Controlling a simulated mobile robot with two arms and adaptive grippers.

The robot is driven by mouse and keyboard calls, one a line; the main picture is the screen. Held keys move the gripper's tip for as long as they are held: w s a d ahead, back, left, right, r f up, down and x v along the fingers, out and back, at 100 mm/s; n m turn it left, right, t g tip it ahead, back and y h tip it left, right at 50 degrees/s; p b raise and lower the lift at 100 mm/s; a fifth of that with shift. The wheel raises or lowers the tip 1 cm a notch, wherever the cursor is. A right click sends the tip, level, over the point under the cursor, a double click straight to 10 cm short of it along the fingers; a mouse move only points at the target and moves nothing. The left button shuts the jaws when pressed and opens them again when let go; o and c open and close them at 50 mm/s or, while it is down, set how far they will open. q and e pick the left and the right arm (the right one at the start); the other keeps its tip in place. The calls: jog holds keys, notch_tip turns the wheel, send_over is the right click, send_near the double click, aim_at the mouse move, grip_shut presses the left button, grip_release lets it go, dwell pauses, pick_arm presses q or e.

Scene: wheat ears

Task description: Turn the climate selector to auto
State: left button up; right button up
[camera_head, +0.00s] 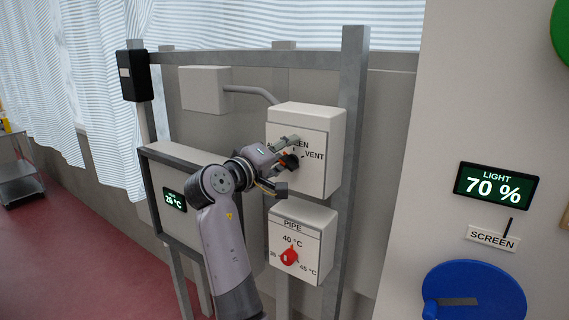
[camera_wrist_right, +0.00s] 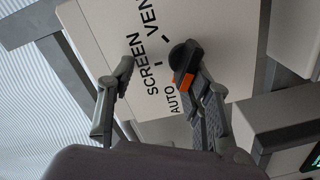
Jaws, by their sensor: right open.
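The climate selector box (camera_head: 318,175) is white, with the labels SCREEN, VENT and a partly covered AUTO. Its black knob (camera_head: 291,161) also shows in the right wrist view (camera_wrist_right: 181,54), with an orange part on the side towards AUTO. Exactly where the knob points I cannot tell. My right gripper (camera_head: 285,164) is open in front of the box. In the right wrist view my right gripper (camera_wrist_right: 160,70) has one finger close beside the knob and the other apart, near SCREEN. Whether the near finger touches the knob is unclear. My left gripper is not in view.
Below is the PIPE box (camera_head: 300,232) with a red knob (camera_head: 290,256). A metal frame post (camera_head: 349,150) stands right of the boxes. A panel with a small display (camera_head: 174,200) is at left. A LIGHT 70 % display (camera_head: 495,186) and blue disc (camera_head: 490,280) are at right.

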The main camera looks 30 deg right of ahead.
notch_tip(320, 180, up, 5)
jog(key=shift+w+r, duration=0.1)
jog(key=shift+s+a+r, duration=0.1)
jog(key=shift+s+r, duration=0.25)
jog(key=shift+r, duration=0.3)
jog(key=shift+s+a+r, duration=0.1)
jog(key=shift+s+r, duration=0.25)
jog(key=shift+r, duration=0.25)
jog(key=shift+w+d+f, duration=0.15)
jog(key=shift+w+f, duration=0.15)
jog(key=shift+w, duration=0.2)
jog(key=s+a+f+m+b, duration=0.4)
jog(key=a+f+m+b, duration=0.25)
jog(key=a+m, duration=0.35)
jog(key=m+b, duration=0.3)
jog(key=m, duration=0.4)
send_near(286, 165)
jog(key=p+x, duration=0.6)
jog(key=x, duration=0.1)
jog(key=shift+w+d, duration=0.15)
jog(key=shift+d, duration=0.2)
jog(key=shift+p+x, duration=0.35)
jog(key=shift+x, duration=0.4)
